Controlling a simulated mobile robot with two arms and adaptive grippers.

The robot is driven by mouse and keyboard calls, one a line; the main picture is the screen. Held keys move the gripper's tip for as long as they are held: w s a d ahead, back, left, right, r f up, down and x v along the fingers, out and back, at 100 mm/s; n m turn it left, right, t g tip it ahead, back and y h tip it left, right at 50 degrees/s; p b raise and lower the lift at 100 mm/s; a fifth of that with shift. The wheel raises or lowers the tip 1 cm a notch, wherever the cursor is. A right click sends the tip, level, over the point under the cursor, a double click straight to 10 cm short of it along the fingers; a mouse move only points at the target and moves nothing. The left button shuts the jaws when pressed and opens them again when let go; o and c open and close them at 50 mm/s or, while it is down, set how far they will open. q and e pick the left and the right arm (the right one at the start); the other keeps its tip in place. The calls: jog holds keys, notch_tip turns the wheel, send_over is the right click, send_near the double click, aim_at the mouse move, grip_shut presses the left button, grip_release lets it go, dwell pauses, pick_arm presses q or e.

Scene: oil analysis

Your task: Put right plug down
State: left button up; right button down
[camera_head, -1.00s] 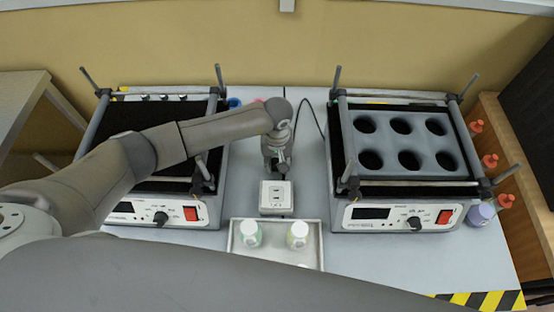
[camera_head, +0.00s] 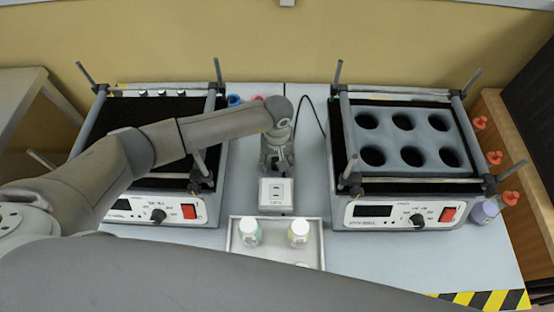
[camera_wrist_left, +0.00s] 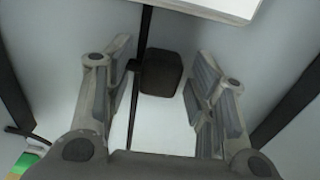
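The black plug (camera_wrist_left: 161,72) sits on the light table surface between the fingers of my left gripper (camera_wrist_left: 163,58) in the left wrist view. A gap shows on each side of it, so the fingers are open and apart from it. In the head view my left gripper (camera_head: 276,166) is low over the table, just behind the white socket box (camera_head: 276,194). The plug cannot be made out in the head view. The edge of a white box (camera_wrist_left: 215,8) shows at the top of the wrist view. My right gripper is out of view.
A shaker with a black top (camera_head: 158,208) stands left, and one with a holed rack (camera_head: 412,136) stands right. A metal tray (camera_head: 237,265) with two white-capped bottles (camera_head: 299,233) lies in front of the socket box. A black cable (camera_head: 309,104) runs behind.

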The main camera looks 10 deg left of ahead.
aim_at(277, 160)
pick_arm(q)
jog(key=shift+r+p, duration=0.45)
jog(key=shift+p, duration=0.05)
jog(key=shift+r+p, duration=0.35)
jog(key=shift+p, duration=0.1)
notch_tip(277, 160, up, 12)
jog(key=b, duration=0.3)
jog(key=shift+f, duration=0.15)
